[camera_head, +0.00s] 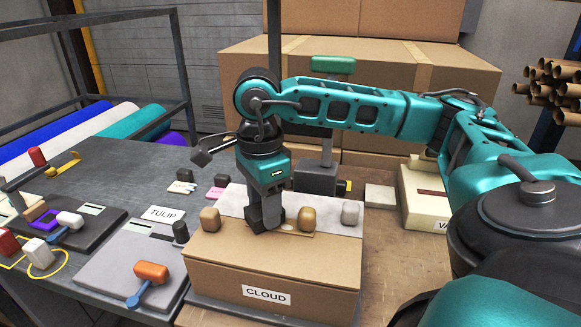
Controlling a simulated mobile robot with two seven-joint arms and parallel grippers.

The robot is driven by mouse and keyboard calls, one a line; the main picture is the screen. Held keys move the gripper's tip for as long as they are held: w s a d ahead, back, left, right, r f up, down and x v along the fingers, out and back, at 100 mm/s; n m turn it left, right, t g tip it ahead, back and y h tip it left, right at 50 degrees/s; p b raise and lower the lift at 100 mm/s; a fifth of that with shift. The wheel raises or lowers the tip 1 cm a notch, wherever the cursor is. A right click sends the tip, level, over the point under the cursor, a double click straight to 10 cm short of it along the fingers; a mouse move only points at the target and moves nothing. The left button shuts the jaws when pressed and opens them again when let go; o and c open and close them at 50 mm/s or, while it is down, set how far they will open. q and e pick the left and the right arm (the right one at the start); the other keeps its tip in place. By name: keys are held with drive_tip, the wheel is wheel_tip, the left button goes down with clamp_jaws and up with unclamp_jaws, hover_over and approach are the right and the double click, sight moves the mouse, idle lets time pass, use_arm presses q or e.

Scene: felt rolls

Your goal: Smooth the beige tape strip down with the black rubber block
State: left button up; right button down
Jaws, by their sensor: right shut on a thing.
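The beige tape strip (298,234) lies on top of the cardboard box labelled CLOUD (230,275), along the edge of a pale grey sheet. Its left part is hidden behind my right gripper. My right gripper (266,217) points straight down at the strip, shut on a dark block that I take to be the black rubber block (268,224). The block is hard to tell from the dark fingers. It is low over the strip and seems to touch it, though the contact itself is hidden. My left gripper is not in view.
Large cartons (400,85) stand behind. A cream box (424,199) is right.

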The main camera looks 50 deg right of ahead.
drive_tip(key=shift+s+d+f+b, duration=0.1)
drive_tip(key=shift+s+d+b, duration=0.1)
drive_tip(key=shift+s, duration=0.25)
drive_tip(key=shift+s+d+f+b, duration=0.1)
drive_tip(key=shift+s+d+b, duration=0.1)
drive_tip(key=shift+s, duration=0.25)
drive_tip(key=shift+s+f, duration=0.1)
drive_tip(key=shift+s, duration=0.05)
drive_tip(key=shift+w+a+r, duration=0.2)
drive_tip(key=shift+w+a, duration=0.05)
drive_tip(key=shift+w, duration=0.4)
idle(1.9)
drive_tip(key=shift+w+a, duration=0.1)
drive_tip(key=shift+w, duration=0.1)
drive_tip(key=shift+w+a+p, duration=0.25)
drive_tip(key=shift+w+p, duration=0.1)
drive_tip(key=shift+w, duration=0.2)
drive_tip(key=shift+r, duration=0.1)
